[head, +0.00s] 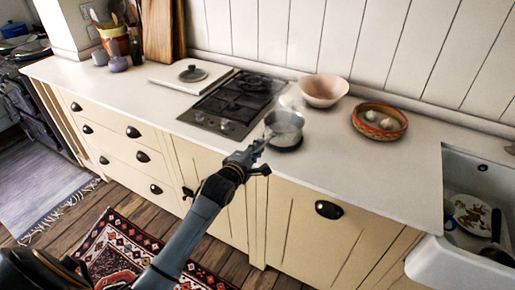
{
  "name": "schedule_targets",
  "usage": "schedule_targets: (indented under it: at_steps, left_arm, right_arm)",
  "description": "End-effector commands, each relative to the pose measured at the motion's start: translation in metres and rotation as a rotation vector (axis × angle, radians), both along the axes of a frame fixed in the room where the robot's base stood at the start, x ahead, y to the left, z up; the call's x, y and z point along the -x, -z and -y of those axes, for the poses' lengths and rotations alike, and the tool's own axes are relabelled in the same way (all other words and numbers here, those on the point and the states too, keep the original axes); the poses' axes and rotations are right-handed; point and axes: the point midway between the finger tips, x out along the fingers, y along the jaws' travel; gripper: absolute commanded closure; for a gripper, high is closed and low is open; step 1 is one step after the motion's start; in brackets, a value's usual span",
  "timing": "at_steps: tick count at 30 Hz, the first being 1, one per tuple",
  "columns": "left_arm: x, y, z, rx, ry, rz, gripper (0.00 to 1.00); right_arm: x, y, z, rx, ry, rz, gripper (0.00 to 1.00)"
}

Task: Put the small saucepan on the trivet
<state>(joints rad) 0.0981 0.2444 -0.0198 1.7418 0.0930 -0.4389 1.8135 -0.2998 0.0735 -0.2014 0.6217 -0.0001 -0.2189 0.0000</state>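A small steel saucepan (285,125) is upright near the front edge of the counter, just right of the cooktop. A dark, flat patch (288,148) shows under its base. I cannot tell whether this is the trivet or a shadow, or whether the pan touches it. My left gripper (262,145) is at the pan's front left side, where its handle would be. The fingers are too small and overlapped to show whether they are closed on the handle. My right gripper is not in view.
The black cooktop (232,104) lies left of the pan. A pink bowl (323,90) stands close behind it, and a red patterned dish (379,121) with pale bulbs is to the right. A sink (464,170) is at far right. The counter's front right is clear.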

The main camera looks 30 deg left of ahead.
Motion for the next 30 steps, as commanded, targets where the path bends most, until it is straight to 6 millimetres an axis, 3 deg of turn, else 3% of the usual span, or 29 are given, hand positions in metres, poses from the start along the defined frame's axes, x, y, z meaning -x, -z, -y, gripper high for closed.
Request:
schedule_targets:
  at_steps: [2,14,30]
  left_arm:
    - [0.0,0.0,0.0,0.0,0.0,-0.001,0.65]
    - [0.004,-0.003,0.0,0.001,0.0,0.0,0.65]
    - [0.101,-0.019,0.0,0.001,-0.001,-0.001,0.65]
  right_arm:
    - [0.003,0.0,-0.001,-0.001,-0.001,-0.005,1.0]
    - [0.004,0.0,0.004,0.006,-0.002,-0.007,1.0]
    - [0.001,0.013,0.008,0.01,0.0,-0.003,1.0]
